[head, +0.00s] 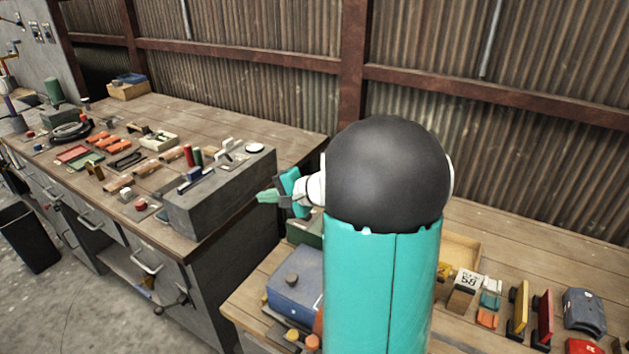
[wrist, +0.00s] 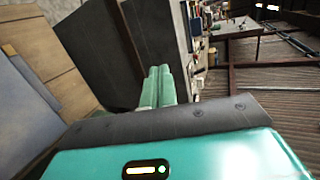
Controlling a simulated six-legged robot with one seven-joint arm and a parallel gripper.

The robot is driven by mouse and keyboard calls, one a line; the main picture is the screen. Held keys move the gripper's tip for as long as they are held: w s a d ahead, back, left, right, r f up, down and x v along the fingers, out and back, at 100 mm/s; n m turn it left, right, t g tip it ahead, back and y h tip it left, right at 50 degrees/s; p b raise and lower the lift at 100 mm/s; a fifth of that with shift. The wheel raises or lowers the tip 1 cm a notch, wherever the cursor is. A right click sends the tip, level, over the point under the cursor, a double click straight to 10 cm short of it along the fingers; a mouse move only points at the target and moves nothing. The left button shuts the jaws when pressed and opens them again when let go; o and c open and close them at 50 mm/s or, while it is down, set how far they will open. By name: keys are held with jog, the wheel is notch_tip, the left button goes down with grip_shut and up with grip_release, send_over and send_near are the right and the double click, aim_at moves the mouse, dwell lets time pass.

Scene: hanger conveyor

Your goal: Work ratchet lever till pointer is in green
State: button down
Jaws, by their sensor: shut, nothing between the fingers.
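My gripper (head: 268,196) is at the right end of a long grey box (head: 222,192) on the left workbench. Its green fingers are together and empty; they also show in the wrist view (wrist: 158,88), pointing toward a dark grey surface (wrist: 160,40). I cannot tell whether they touch it. On and behind the box's top are small fittings and a white round disc (head: 255,148), too small to read. I cannot pick out the ratchet lever, the pointer or a green zone with certainty. My arm hides part of the scene right of the gripper.
The left bench (head: 215,240) holds many small tools and blocks. A lower wooden bench (head: 250,290) on the right carries a blue case (head: 295,278) and several coloured parts. A gap lies between the benches. A corrugated wall (head: 260,85) stands behind. A black bin (head: 27,238) is on the floor.

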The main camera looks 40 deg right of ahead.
jog(key=s+d+f+m+t+h, duration=0.1)
jog(key=d+f+m+h, duration=0.2)
jog(key=d, duration=0.5)
jog(key=s+d+f+m+t+h, duration=0.1)
jog(key=s+d+f+m+h, duration=0.1)
jog(key=d, duration=0.7)
jog(key=s+d+f+m+t+h, duration=0.1)
jog(key=s+d+f+m+h, duration=0.1)
jog(key=d, duration=0.7)
notch_tip(320, 180, down, 3)
jog(key=shift+d+r+m+t+h, duration=0.1)
jog(key=shift+d+m+t+h, duration=0.15)
jog(key=shift+m+h, duration=0.8)
jog(key=w+a, duration=0.1)
jog(key=w, duration=0.8)
jog(key=shift+w+a+f, duration=0.15)
jog(key=shift+a+f, duration=0.1)
jog(key=shift+a, duration=0.1)
jog(key=shift+r, duration=0.1)
